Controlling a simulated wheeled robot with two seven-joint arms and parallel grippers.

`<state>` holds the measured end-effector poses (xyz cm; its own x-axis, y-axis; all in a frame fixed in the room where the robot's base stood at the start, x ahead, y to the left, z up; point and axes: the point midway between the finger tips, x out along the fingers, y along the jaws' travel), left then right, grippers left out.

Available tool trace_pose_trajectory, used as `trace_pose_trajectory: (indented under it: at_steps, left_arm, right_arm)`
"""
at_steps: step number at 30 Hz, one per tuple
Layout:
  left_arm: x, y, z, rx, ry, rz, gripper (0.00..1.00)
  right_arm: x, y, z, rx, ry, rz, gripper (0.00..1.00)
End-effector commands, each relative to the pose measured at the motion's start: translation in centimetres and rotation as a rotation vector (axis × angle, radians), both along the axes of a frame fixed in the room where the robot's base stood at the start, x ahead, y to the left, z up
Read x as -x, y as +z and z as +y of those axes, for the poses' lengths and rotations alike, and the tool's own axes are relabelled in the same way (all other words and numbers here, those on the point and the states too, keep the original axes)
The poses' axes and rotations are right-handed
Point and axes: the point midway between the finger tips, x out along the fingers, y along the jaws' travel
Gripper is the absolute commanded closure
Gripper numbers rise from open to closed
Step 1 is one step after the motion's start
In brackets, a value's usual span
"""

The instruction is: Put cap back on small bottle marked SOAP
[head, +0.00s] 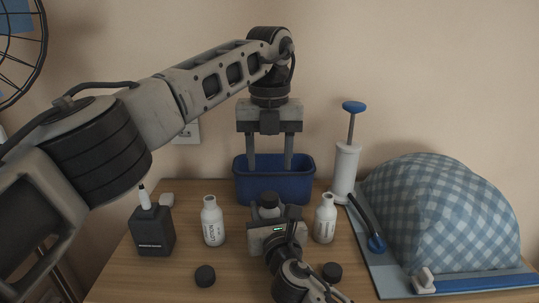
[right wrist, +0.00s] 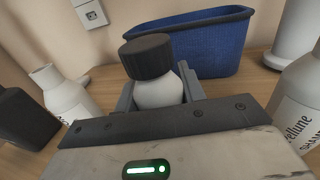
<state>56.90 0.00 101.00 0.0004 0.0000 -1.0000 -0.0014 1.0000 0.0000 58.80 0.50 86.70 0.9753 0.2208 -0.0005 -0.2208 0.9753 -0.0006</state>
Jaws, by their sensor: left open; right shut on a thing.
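A white bottle (right wrist: 158,92) with a ribbed black cap (right wrist: 146,57) on top stands between the fingers of my right gripper (right wrist: 160,98); its label is hidden. In the head view the cap (head: 269,199) shows just beyond my right gripper (head: 272,217), which is shut on the bottle. My left gripper (head: 269,162) is open and empty, pointing down above that bottle, its fingertips in front of the blue bin. A capless white bottle (head: 212,222) stands to the left, its label too small to read.
Two loose black caps (head: 205,276) (head: 332,272) lie on the wooden table. The blue bin (head: 240,190) stands behind. A black box-shaped container (head: 152,232) is at left. A white pump (head: 346,165) and a checked cloth-covered board (head: 440,220) fill the right.

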Motion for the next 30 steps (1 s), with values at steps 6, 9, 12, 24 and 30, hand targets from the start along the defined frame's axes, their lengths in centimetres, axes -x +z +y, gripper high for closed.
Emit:
trace_pose_trajectory:
  at_steps: [6,9,12,24,30]
  left_arm:
    - [0.0,0.0,0.0,0.0,0.001,0.0,0.5]
    - [0.0,-0.2,0.0,0.0,0.0,0.0,0.5]
    - [0.0,-0.9,0.0,0.0,-0.001,0.001,0.5]
    - [0.0,-6.7,0.0,0.0,0.0,0.002,0.5]
    - [0.0,-8.0,0.0,0.001,-0.002,0.0,0.5]
  right_arm:
    - [0.0,-0.1,0.0,0.0,0.0,0.002,1.0]
    - [0.0,-0.1,0.0,0.0,0.0,0.002,1.0]
    - [0.0,-0.1,0.0,0.0,0.0,0.002,1.0]
    - [0.0,-0.1,0.0,0.0,0.0,0.002,1.0]
    - [0.0,-0.1,0.0,0.0,0.0,0.002,1.0]
